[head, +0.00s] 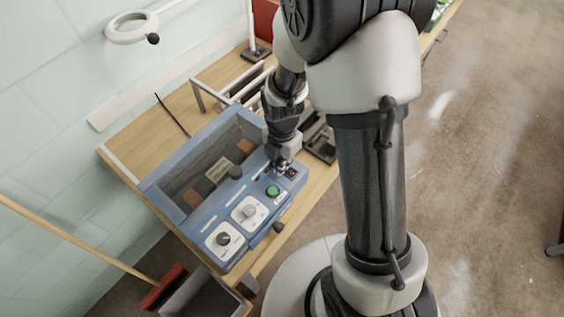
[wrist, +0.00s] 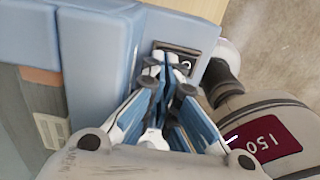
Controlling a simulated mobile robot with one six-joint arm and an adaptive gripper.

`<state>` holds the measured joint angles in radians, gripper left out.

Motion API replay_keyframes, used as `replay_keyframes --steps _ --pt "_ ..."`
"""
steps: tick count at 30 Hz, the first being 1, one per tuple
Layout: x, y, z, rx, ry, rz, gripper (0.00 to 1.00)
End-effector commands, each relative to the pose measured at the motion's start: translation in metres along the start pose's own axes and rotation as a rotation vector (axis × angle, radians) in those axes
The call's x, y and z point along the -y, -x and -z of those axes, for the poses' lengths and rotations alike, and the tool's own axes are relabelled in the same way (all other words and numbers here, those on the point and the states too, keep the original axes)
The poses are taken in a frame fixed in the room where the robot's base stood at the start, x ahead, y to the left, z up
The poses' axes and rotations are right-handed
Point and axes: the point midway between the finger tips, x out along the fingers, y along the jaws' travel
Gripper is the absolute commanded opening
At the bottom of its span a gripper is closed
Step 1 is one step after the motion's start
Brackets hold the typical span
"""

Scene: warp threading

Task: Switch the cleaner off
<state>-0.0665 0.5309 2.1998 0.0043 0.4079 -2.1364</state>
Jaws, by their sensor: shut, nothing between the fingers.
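The cleaner (head: 152,195) is a blue open-topped tank on the wooden bench. Its front panel carries two dials on white plates, a green button (head: 272,191) and, at the right end, a black switch (head: 292,173). In the wrist view the switch (wrist: 179,49) sits in a dark rectangular plate with a light mark near its right side. My gripper (head: 281,167) points down beside the switch. In the wrist view its closed, empty fingertips (wrist: 166,66) overlap the switch plate and hide part of it. I cannot tell whether they touch it or which way the switch is set.
A dark tray (head: 320,143) lies on the bench just right of the cleaner. A dark knob (head: 278,227) sticks out at the tank's front. A ring lamp (head: 132,27) hangs over the back of the bench. A broom (head: 85,243) and a bin stand at the lower left.

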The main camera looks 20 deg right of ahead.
Motion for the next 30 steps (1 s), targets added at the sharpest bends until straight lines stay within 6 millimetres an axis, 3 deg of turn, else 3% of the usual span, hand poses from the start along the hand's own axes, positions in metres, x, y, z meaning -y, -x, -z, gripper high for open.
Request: replay_keyframes --steps 3,30 --pt "-0.002 -0.009 0.000 0.000 0.000 0.001 0.00" --pt "0.013 -0.001 0.000 0.000 0.000 0.001 0.00"
